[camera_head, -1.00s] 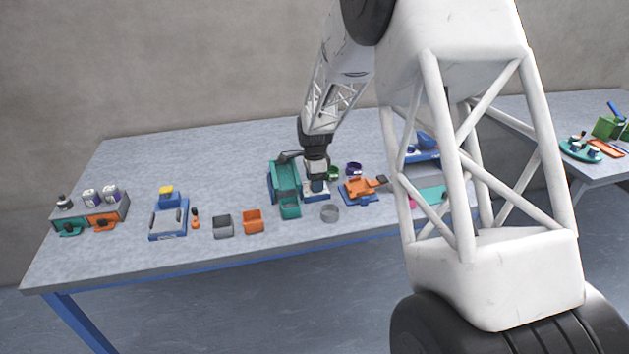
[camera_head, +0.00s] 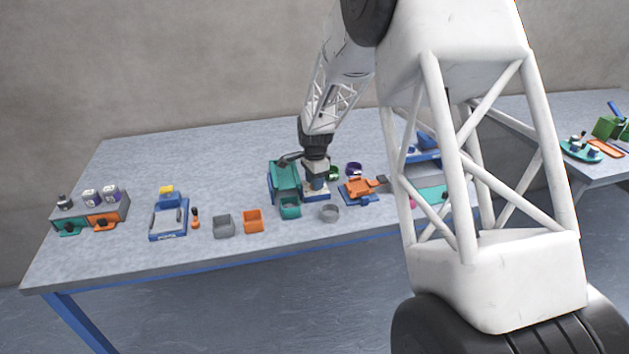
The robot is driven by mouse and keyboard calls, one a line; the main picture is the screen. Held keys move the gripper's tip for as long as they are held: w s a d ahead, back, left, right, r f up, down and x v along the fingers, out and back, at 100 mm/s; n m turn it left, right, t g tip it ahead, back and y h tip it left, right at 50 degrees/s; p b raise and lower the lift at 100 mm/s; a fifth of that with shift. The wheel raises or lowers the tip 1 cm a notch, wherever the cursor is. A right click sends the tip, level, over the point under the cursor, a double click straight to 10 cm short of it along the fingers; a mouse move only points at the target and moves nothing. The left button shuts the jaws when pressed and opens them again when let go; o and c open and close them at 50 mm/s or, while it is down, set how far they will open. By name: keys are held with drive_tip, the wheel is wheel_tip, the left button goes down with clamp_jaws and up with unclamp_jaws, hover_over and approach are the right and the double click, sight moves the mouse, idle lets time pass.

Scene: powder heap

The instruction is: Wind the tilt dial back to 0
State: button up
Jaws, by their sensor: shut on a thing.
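A teal trough (camera_head: 286,173) stands right of the table's middle, on a blue support, with a small teal bin (camera_head: 290,208) below its near end. My gripper (camera_head: 317,186) points down just right of the trough. It is shut on the tilt dial, which sits over a small blue-and-white base (camera_head: 316,196). The fingers cover most of the dial, so its pointer and scale cannot be read.
A grey round dish (camera_head: 329,213) lies just in front of the dial base. An orange-and-blue device (camera_head: 361,188) stands close on the right. Orange (camera_head: 253,222) and grey (camera_head: 223,226) bins stand left. The table's back left is clear.

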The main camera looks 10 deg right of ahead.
drive_tip(key=shift+n, duration=1.7)
drive_tip(key=o, duration=0.9)
drive_tip(key=shift+r, duration=0.1)
drive_tip(key=shift+r, duration=3.8)
drive_tip(key=shift+c, duration=0.4)
